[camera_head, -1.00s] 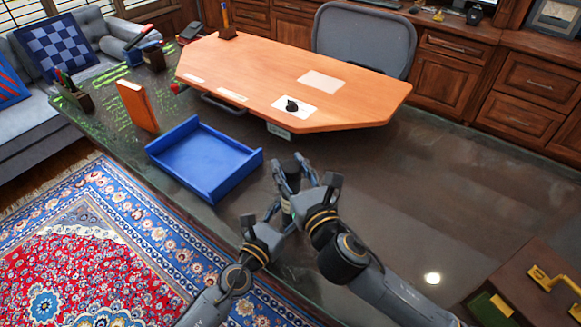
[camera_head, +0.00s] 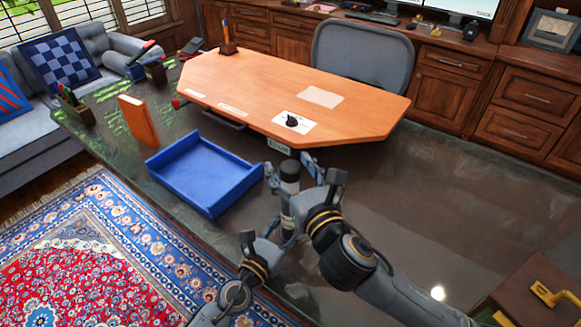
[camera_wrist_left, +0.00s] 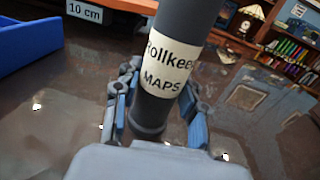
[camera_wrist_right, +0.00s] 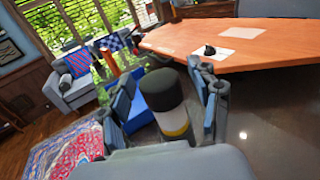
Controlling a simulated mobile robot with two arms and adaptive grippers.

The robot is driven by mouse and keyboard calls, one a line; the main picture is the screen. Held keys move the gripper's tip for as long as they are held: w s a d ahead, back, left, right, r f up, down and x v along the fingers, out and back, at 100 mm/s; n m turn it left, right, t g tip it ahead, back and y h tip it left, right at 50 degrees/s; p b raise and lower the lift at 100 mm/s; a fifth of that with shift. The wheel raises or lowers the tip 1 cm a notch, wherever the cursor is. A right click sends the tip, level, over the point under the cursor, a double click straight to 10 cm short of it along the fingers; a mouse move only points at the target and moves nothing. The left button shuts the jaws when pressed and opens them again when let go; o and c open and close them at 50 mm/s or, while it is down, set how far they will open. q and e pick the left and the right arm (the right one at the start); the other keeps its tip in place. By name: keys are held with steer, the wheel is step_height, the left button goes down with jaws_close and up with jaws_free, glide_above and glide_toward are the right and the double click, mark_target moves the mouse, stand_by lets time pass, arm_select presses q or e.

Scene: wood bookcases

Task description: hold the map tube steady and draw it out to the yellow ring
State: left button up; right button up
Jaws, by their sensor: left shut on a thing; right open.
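The map tube (camera_head: 289,187) is dark with a black cap and stands roughly upright over the dark desk. Its "Rollkeep MAPS" label (camera_wrist_left: 168,65) shows in the left wrist view. A yellow ring (camera_wrist_right: 177,131) shows below the black cap (camera_wrist_right: 161,88) and a pale grey section in the right wrist view. My left gripper (camera_head: 284,229) is shut on the lower tube, below the label; its fingers (camera_wrist_left: 158,112) flank the tube. My right gripper (camera_head: 297,176) is open, with its fingers (camera_wrist_right: 165,110) apart on either side of the capped upper end.
A blue tray (camera_head: 205,178) lies left of the grippers on the dark desk (camera_head: 450,190). An orange raised desktop (camera_head: 290,90) stands behind, with a "10 cm" tag (camera_head: 278,146) at its front edge. An orange book (camera_head: 138,121) stands farther left.

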steer(key=shift+s, duration=0.1)
steer(key=v, duration=1.2)
arm_select(q)
steer(key=o, duration=1.3)
steer(key=shift+o, duration=0.2)
